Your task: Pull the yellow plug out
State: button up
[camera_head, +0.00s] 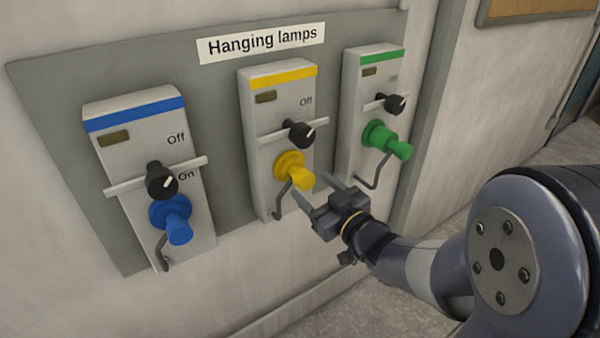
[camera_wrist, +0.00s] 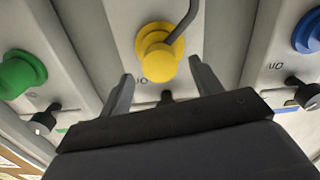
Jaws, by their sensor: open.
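The yellow plug (camera_head: 294,170) sits in the middle grey box with the yellow stripe (camera_head: 283,78), its handle end pointing out to the lower right. It also shows in the wrist view (camera_wrist: 157,54), at top centre, just beyond my fingertips. My gripper (camera_head: 312,188) is open, with its two fingers spread just below and right of the plug in the head view. In the wrist view the fingers (camera_wrist: 160,68) stand left and right of the plug's lower part. I see no grip on it. A grey hook (camera_head: 283,198) hangs beside the plug.
The blue plug (camera_head: 172,219) is in the left box and the green plug (camera_head: 386,139) in the right box. A black knob (camera_head: 300,134) and a light bar (camera_head: 292,130) sit just above the yellow plug. The sign (camera_head: 262,42) reads "Hanging lamps".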

aim_at(299, 175)
jog(key=x, duration=0.6)
jog(key=shift+w+a, duration=0.1)
jog(key=shift+a, duration=0.05)
